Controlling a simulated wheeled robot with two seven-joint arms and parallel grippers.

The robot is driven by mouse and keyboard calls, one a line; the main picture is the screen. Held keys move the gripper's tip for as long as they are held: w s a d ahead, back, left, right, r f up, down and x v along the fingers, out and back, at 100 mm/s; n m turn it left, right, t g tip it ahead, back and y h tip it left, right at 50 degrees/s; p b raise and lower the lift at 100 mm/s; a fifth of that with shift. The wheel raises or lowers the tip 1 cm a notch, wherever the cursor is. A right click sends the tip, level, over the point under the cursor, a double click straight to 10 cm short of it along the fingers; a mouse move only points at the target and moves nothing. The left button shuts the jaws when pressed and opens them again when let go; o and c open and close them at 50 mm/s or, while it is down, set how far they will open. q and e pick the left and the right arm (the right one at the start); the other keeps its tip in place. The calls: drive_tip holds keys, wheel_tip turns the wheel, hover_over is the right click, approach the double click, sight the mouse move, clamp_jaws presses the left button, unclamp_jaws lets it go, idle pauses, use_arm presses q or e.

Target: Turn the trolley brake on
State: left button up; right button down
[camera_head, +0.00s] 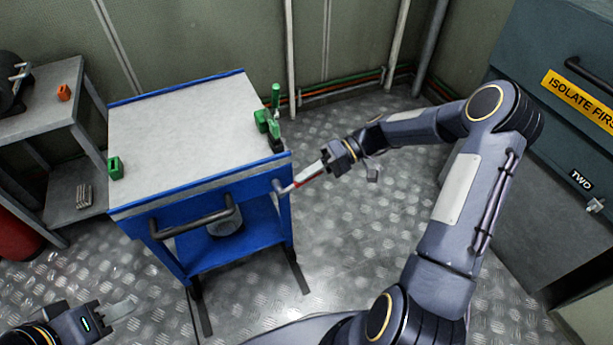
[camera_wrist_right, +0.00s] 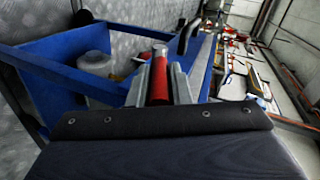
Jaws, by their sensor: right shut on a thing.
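The trolley (camera_head: 180,120) has a blue frame and a pale grey top. A lever with a red grip (camera_head: 297,184) sticks out from its front right corner. My right gripper (camera_head: 310,173) reaches this corner from the right. In the right wrist view the red grip (camera_wrist_right: 160,78) lies between the two fingers of my right gripper (camera_wrist_right: 160,88), which is shut on it. The lever's far end is partly hidden. My left gripper (camera_head: 120,308) is at the bottom left, away from the trolley; its finger opening cannot be made out.
Green items (camera_head: 268,122) stand at the trolley top's right edge, and a small green block (camera_head: 115,168) at its left. A dark push handle (camera_head: 193,222) crosses the front. A grey shelf unit (camera_head: 45,105) stands left; a dark cabinet (camera_head: 540,150) stands right. Patterned metal floor (camera_head: 345,240) is clear beside the trolley.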

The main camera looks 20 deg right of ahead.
drive_tip(key=shift+f, duration=0.15)
idle(0.4)
drive_tip(key=c, duration=1.3)
unclamp_jaws()
drive_tip(key=shift+d, duration=0.1)
drive_tip(key=p+v, duration=0.1)
drive_tip(key=v, duration=0.6)
drive_tip(key=shift+d+p, duration=0.35)
drive_tip(key=shift+d, duration=0.05)
